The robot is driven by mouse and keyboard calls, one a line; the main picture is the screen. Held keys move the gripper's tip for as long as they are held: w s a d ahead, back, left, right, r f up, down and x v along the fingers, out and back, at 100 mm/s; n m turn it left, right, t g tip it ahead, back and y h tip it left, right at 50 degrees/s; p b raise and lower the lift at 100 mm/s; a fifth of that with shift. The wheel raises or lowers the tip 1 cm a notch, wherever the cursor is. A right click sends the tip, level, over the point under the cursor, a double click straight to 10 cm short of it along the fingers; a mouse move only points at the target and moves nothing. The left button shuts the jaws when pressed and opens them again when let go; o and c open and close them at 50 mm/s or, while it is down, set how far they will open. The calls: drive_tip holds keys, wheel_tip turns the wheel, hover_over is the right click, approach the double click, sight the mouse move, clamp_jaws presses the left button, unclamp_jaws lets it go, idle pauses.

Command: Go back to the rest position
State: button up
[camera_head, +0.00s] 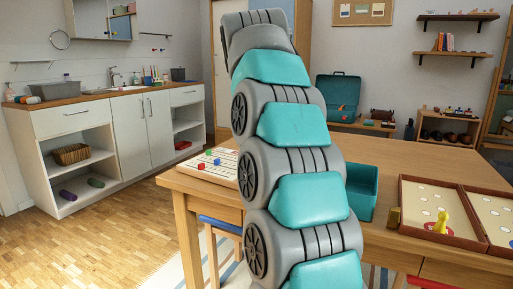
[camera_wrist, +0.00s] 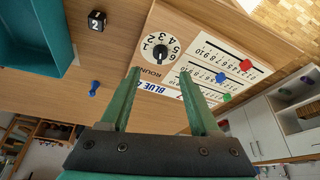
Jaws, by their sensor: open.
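My gripper (camera_wrist: 160,72) is open in the wrist view, with two green fingers spread apart and nothing between them. It is over the wooden table (camera_wrist: 110,60), and a white score board (camera_wrist: 210,65) with a round number dial lies beyond its fingertips. In the head view my grey and teal arm rises through the middle of the picture. The gripper itself cannot be made out there, and the arm hides part of the table (camera_head: 400,170).
The table also holds a teal box (camera_head: 362,195), a game board (camera_head: 430,205) with a yellow pawn (camera_head: 441,222), a black die (camera_wrist: 97,20) and a blue pawn (camera_wrist: 94,88). A white cabinet (camera_head: 120,130) stands at left. Wooden floor (camera_head: 110,240) is clear between.

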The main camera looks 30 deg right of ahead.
idle(0.4)
drive_tip(key=s+a+f+n+g+y, duration=0.1)
drive_tip(key=s+a+f+n, duration=0.1)
drive_tip(key=s+a+f, duration=0.3)
drive_tip(key=s+a+f+n+g+p, duration=0.1)
drive_tip(key=s+a+f, duration=0.4)
drive_tip(key=s+f, duration=0.9)
drive_tip(key=s+a+f+n+g+y+p, duration=0.1)
drive_tip(key=s+a+f+n+g, duration=0.2)
drive_tip(key=s+f, duration=0.6)
drive_tip(key=s+a+n, duration=0.1)
drive_tip(key=s+a, duration=0.1)
drive_tip(key=s, duration=0.8)
drive_tip(key=shift+f+y, duration=0.25)
drive_tip(key=shift+y, duration=0.05)
drive_tip(key=shift+s+a, duration=0.1)
